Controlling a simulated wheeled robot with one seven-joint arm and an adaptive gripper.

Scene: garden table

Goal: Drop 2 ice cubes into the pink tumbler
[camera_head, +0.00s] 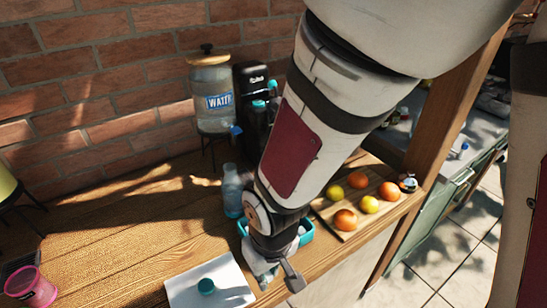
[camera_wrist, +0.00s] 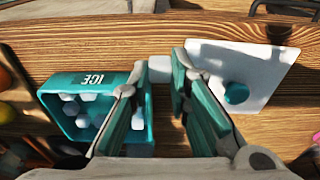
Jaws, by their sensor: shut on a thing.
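The pink tumbler (camera_head: 31,288) stands upright at the lower left of the head view, its inside hard to make out. The teal ice bin (camera_head: 307,232) is partly hidden behind my arm. In the wrist view the bin (camera_wrist: 92,78), marked ICE, holds several whitish cubes (camera_wrist: 84,110). My gripper (camera_wrist: 160,72) is beside the bin, between it and a white board. It is shut on a pale ice cube (camera_wrist: 160,67) at the fingertips. In the head view my gripper (camera_head: 277,280) is over the table's front edge, far right of the tumbler.
A white board (camera_head: 228,288) with a teal round cap (camera_head: 206,286) lies at the front. A bottle (camera_head: 232,190), a water dispenser (camera_head: 211,90) and a black machine (camera_head: 253,110) stand behind. Fruit lies on a board (camera_head: 350,234) at right. Bare wood (camera_head: 110,245) lies towards the tumbler.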

